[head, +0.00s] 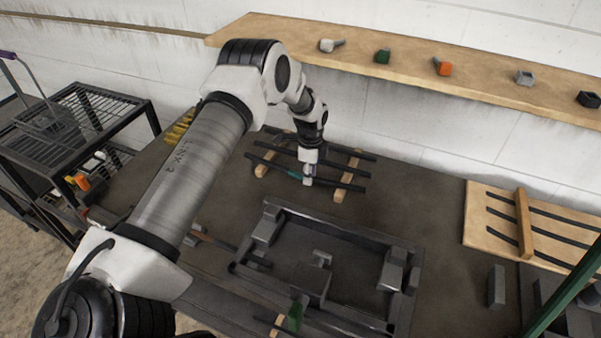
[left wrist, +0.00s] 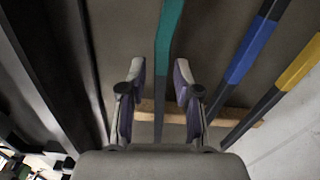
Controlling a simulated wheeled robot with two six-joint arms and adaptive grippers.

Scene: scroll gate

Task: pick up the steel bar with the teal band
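The steel bar with the teal band (left wrist: 169,35) runs lengthwise through the left wrist view. In the head view its teal band (head: 294,174) shows just left of my gripper, and the bar lies across wooden battens (head: 349,176). My left gripper (head: 307,181) points down at the bar. In the left wrist view the open fingers (left wrist: 161,75) stand apart, one on each side of the bar, with gaps visible. Whether the fingertips reach down past the bar is hard to tell. My right gripper does not show.
Bars with a blue band (left wrist: 246,55) and a yellow band (left wrist: 297,68) lie beside it. A dark rectangular frame (head: 345,232) stands in front on the table. A wooden shelf (head: 400,50) with small items runs along the wall. A board with bars (head: 480,213) lies at right.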

